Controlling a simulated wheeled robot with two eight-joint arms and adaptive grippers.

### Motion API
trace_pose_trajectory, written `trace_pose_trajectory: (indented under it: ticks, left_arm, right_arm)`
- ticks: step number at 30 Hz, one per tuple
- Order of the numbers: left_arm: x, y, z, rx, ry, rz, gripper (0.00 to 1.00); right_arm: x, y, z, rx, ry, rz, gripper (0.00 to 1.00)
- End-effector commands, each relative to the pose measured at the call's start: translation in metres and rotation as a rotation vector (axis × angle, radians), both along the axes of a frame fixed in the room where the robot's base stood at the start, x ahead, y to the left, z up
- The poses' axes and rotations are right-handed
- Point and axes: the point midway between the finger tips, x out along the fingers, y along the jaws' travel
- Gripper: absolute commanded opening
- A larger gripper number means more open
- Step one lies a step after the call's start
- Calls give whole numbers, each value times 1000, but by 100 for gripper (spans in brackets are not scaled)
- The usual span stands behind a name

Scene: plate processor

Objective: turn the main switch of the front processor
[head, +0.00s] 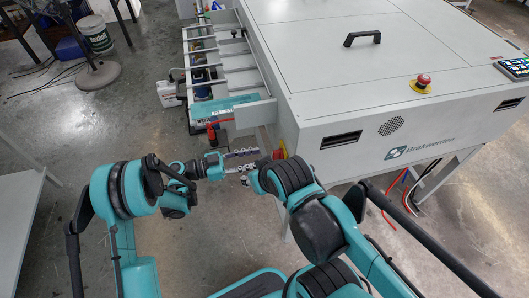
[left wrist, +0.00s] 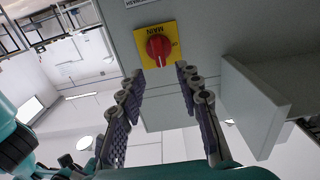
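The main switch is a red knob (left wrist: 158,46) on a yellow square plate marked MAIN, on the grey side of the front processor (head: 330,110). In the head view only part of its yellow plate (head: 282,150) shows, near the cabinet's corner and partly behind my right arm. My left gripper (head: 258,160) is open and empty, its fingers pointing toward the switch. In the left wrist view the two fingers of this gripper (left wrist: 158,82) are apart, with the knob beyond their tips and between their lines; no contact shows. My right gripper cannot be made out; my right arm's links cover that area.
A grey panel (left wrist: 252,105) sticks out right of the switch in the left wrist view. The processor top carries a black handle (head: 362,38) and a red emergency button (head: 423,80). A conveyor section (head: 220,70) extends behind. Floor at left is mostly clear.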

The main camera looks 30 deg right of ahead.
Motion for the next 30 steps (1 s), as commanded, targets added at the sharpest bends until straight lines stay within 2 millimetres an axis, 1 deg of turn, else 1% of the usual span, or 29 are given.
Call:
trace_pose_trajectory:
  ticks: [1, 3, 6, 9, 13, 20, 21, 23, 24, 25, 30]
  left_arm:
    - [-4, -10, -2, 0, 1, -5, 34]
    - [-6, -22, -2, 1, 1, -4, 34]
    - [-9, -36, -2, 1, 2, -2, 34]
    - [-11, -47, -1, 1, 2, -1, 34]
    - [-13, -54, 0, 2, 1, 0, 34]
    - [-13, -55, 0, 2, 1, 1, 34]
    - [-13, -55, 0, 2, 1, 1, 29]
    - [-13, -54, 0, 2, 1, 1, 13]
    - [-13, -54, 0, 3, 2, 1, 3]
    - [-13, -54, 0, 3, 2, 1, 0]
    - [-13, -54, 0, 3, 2, 1, 0]
  right_arm:
    - [0, 0, -4, 0, 0, 0, 40]
    - [0, 0, -8, 0, 0, 0, 40]
    - [0, 0, -11, 0, 0, 0, 40]
    - [0, 0, -13, 0, 0, 0, 40]
    - [0, 0, -14, 0, 0, 0, 40]
    - [0, 0, -14, 0, 0, 0, 40]
    - [0, 0, -14, 0, 0, 0, 40]
    - [0, 0, -14, 0, 0, 0, 40]
    - [0, 0, -14, 0, 0, 0, 40]
    - [0, 0, -14, 0, 0, 0, 40]
    - [0, 0, -14, 0, 0, 0, 40]
